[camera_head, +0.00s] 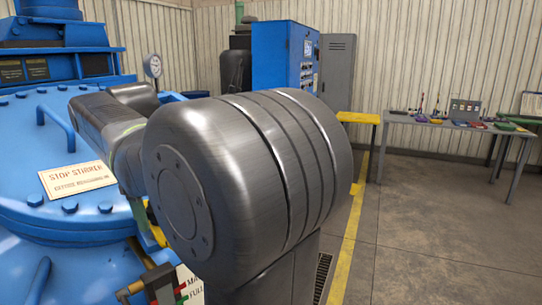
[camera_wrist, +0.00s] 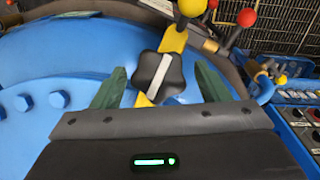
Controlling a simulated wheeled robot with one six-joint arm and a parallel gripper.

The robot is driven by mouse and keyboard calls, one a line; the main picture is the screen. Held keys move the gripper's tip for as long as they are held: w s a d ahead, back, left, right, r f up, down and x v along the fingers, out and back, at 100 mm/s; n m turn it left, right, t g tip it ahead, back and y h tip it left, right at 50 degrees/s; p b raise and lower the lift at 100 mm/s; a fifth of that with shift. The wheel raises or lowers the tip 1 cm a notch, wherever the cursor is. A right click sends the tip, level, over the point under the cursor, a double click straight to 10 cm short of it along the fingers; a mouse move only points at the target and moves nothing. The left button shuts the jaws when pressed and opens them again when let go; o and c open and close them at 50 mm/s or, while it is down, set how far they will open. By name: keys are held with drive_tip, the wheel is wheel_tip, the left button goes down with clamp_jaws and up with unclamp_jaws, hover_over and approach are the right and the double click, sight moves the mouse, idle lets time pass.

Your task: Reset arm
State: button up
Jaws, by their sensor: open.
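My gripper (camera_wrist: 158,88) shows in the wrist view with its two green fingers spread apart, open. Beyond and between the fingers is a dark lobed knob (camera_wrist: 158,72) with a light bar across it, beside a yellow lever part (camera_wrist: 176,38). I cannot tell whether the fingers touch the knob. Nothing is clearly held. In the head view, my arm's large grey joint fills the middle and hides much behind it. My gripper is not visible there.
A blue cabinet (camera_head: 284,55) and workbench (camera_head: 455,124) stand behind. The right floor is clear.

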wheel_tip(320, 180, up, 14)
drive_tip(key=p, duration=0.2)
drive_tip(key=shift+s, duration=0.4)
drive_tip(key=shift+f, duration=0.1)
